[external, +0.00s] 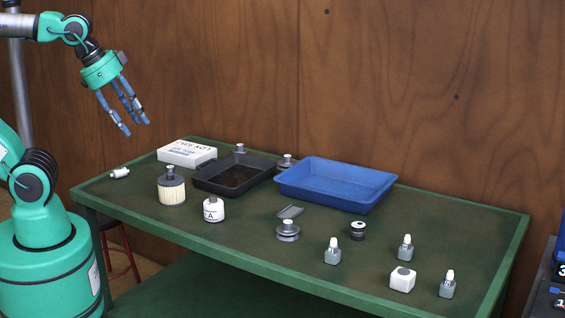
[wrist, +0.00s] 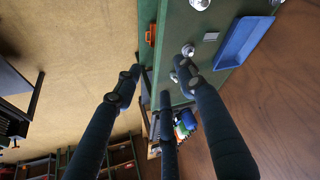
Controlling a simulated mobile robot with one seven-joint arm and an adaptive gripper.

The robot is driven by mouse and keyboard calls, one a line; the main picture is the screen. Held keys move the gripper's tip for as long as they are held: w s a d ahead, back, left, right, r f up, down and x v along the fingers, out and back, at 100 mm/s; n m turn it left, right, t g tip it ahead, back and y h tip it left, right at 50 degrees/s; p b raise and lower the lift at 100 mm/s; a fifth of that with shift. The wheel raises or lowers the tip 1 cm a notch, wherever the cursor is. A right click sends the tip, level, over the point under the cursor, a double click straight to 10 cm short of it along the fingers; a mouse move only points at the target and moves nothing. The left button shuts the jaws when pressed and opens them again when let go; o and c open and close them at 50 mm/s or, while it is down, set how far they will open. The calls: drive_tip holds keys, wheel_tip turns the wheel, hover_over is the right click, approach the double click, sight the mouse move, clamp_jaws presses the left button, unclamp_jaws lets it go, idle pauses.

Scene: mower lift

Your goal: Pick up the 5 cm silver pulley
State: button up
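Several silver-grey, pulley-like pieces are on the green table. The largest, a stepped silver pulley (external: 288,231), stands near the front middle of the table in the external view. Two smaller silver pieces stand at the back, one behind the black tray (external: 240,148) and one between the trays (external: 286,160). I cannot tell which is 5 cm. A round silver piece (wrist: 188,50) shows in the wrist view. My three-fingered gripper (external: 137,125) is raised high above the table's left end, far from the pulleys. Its fingers are spread, with nothing between them.
A black tray (external: 212,189) and a blue tray (external: 335,200) stand at the back. A white box (external: 187,152), a filter (external: 171,187), a white canister (external: 214,210) and a grey plate (external: 290,211) are nearby. Small bottles (external: 333,253) and a white block (external: 402,281) stand right.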

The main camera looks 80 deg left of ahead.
drive_tip(key=o, duration=0.5)
drive_tip(key=shift+o, duration=0.2)
drive_tip(key=w+a+f+g+y+p, duration=0.1)
drive_tip(key=w+a+f+g+p, duration=0.1)
drive_tip(key=w+a, duration=0.8)
drive_tip(key=w+a+f+g+p, duration=0.15)
drive_tip(key=w+a, duration=0.45)
drive_tip(key=a, duration=0.8)
drive_tip(key=s+a+f+p, duration=0.1)
drive_tip(key=s+a+f, duration=0.1)
drive_tip(key=a+f, duration=0.4)
drive_tip(key=s+a+f+g+p, duration=0.1)
drive_tip(key=s+a+f, duration=0.1)
drive_tip(key=a+f, duration=0.5)
drive_tip(key=s+a+f+m+g+h+p, duration=0.1)
drive_tip(key=a+f, duration=0.5)
drive_tip(key=a, duration=1)
drive_tip(key=shift+s+a+f+p, duration=0.2)
drive_tip(key=shift+s+f+p, duration=0.25)
drive_tip(key=shift+s, duration=0.6)
